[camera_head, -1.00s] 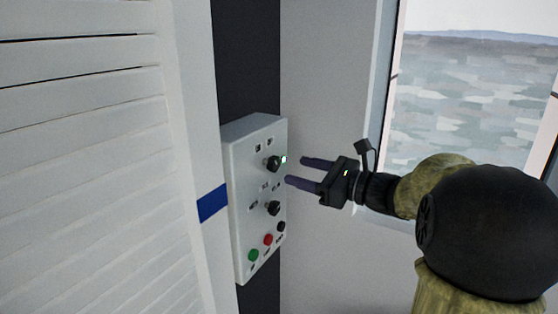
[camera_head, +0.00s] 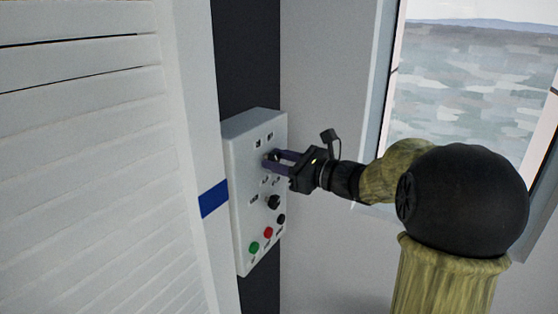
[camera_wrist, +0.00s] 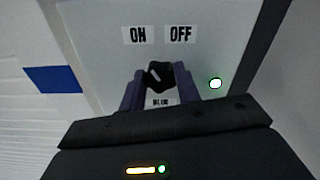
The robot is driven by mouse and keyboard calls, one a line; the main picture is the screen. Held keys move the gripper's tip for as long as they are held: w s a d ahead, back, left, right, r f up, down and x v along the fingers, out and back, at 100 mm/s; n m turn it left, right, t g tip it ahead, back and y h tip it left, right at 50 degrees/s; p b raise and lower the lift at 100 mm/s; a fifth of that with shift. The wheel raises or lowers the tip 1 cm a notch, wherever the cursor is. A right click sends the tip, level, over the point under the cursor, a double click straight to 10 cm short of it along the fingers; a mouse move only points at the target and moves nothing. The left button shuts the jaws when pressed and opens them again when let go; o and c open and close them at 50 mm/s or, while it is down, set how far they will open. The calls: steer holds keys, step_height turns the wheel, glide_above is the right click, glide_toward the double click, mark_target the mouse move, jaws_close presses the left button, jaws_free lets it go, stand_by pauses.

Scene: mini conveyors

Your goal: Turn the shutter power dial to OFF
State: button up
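The control box (camera_head: 245,150) is a pale grey panel on the wall. Its upper black dial (camera_wrist: 158,75) shows in the wrist view below the ON label (camera_wrist: 138,35) and the OFF label (camera_wrist: 181,34). The dial's pale mark seems to lean to the upper left, toward ON. My gripper (camera_head: 272,159) is at this dial, with one dark purple finger on each side. In the wrist view the fingers (camera_wrist: 159,80) stand apart around the dial, and small gaps seem to show beside it. The small label under the dial is hard to read.
A lit round indicator (camera_wrist: 215,84) sits right of the dial. Lower on the box are a second black dial (camera_head: 274,202), a red button (camera_head: 268,232), a green button (camera_head: 254,247) and a black button (camera_head: 281,219). A white slatted shutter (camera_head: 80,160) stands left, a window (camera_head: 480,90) right.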

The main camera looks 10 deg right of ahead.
steer(key=shift+r+m+p, duration=0.1)
steer(key=shift+m+p, duration=0.2)
steer(key=m+p, duration=0.5)
steer(key=m, duration=0.1)
steer(key=shift+r, duration=0.2)
steer(key=m+p, duration=0.3)
steer(key=shift+p, duration=0.3)
steer(key=shift+f+m+p, duration=0.2)
steer(key=shift+m+p, duration=0.8)
steer(key=shift+m, duration=0.2)
steer(key=o, duration=1)
steer(key=shift+d+f, duration=0.1)
steer(key=shift+c, duration=0.2)
steer(key=b+v, duration=0.5)
steer(key=v, duration=1.2)
